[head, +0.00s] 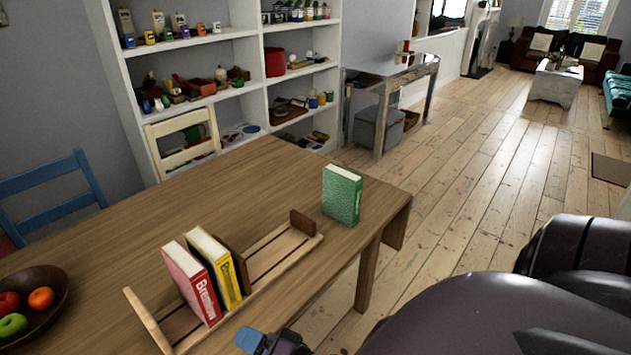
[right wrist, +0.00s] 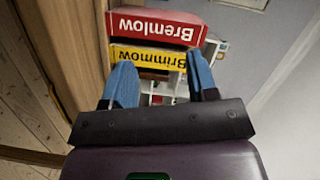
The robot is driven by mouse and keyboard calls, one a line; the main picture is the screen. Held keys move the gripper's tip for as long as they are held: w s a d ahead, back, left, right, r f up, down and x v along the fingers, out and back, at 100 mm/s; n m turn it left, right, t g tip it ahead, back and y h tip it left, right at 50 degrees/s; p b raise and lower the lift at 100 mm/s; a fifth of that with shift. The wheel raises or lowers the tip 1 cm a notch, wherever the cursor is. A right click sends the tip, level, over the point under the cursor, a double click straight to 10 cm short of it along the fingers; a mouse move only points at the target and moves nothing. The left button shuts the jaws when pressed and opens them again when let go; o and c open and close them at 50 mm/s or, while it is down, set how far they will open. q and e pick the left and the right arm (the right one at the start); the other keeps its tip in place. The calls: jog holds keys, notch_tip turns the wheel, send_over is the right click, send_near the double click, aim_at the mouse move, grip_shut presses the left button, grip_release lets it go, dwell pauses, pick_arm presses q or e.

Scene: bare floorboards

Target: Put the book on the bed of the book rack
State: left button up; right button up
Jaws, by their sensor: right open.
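The green book (head: 342,195) stands upright on the wooden table, just past the right end of the book rack. The wooden book rack (head: 283,257) has a slatted bed, bare between a dark upright divider behind the yellow book and the small right end plate. A red book (head: 190,284) and a yellow book (head: 214,266) stand in its left part. My right gripper (head: 268,342) is low at the front edge, apart from the books. In the right wrist view the open gripper (right wrist: 161,84) faces the red book (right wrist: 155,27) and yellow book (right wrist: 148,58), with nothing held. My left gripper is not seen.
A fruit bowl (head: 33,300) sits at the table's left. The table (head: 200,200) is clear behind the rack. Chairs (head: 185,140) stand at its far side, before white shelves (head: 250,50). My dark arm fills the lower right. Open floor (head: 480,180) lies to the right.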

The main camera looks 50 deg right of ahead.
jog(key=s+d+f+n+g+h, duration=0.5)
jog(key=s+d+f+n, duration=0.3)
jog(key=n, duration=0.4)
jog(key=shift+s+d+f, duration=0.2)
jog(key=shift+s+f, duration=0.05)
jog(key=shift+f, duration=0.5)
